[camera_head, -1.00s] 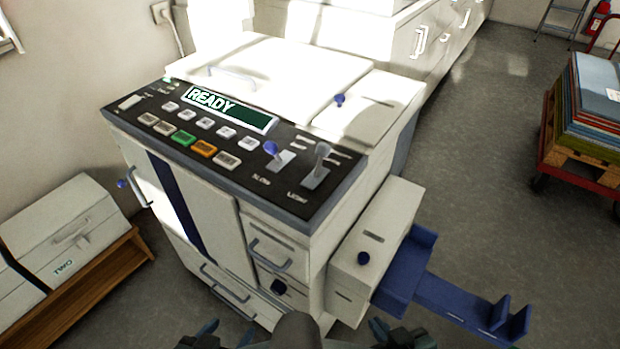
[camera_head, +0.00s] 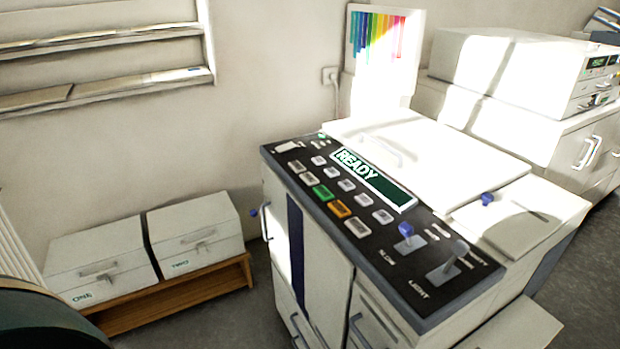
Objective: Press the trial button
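A white copier-like machine (camera_head: 318,274) stands at the right of centre with a dark control panel (camera_head: 440,285) on its top front. The panel's display (camera_head: 373,180) reads READY. Several grey buttons (camera_head: 346,185), a green button (camera_head: 323,193) and an orange button (camera_head: 339,208) sit left of and below the display. The small button labels are too small to read, so I cannot tell which is the trial button. Two levers, a blue one (camera_head: 406,230) and a grey one (camera_head: 459,248), stand at the panel's right. Neither of my grippers is in view.
Two white boxes marked ONE (camera_head: 98,272) and TWO (camera_head: 192,236) sit on a low wooden stand (camera_head: 185,293) at the left. A second machine (camera_head: 515,75) stands on a cabinet behind. Bare floor shows between stand and machine. A dark curved shape fills the lower left corner.

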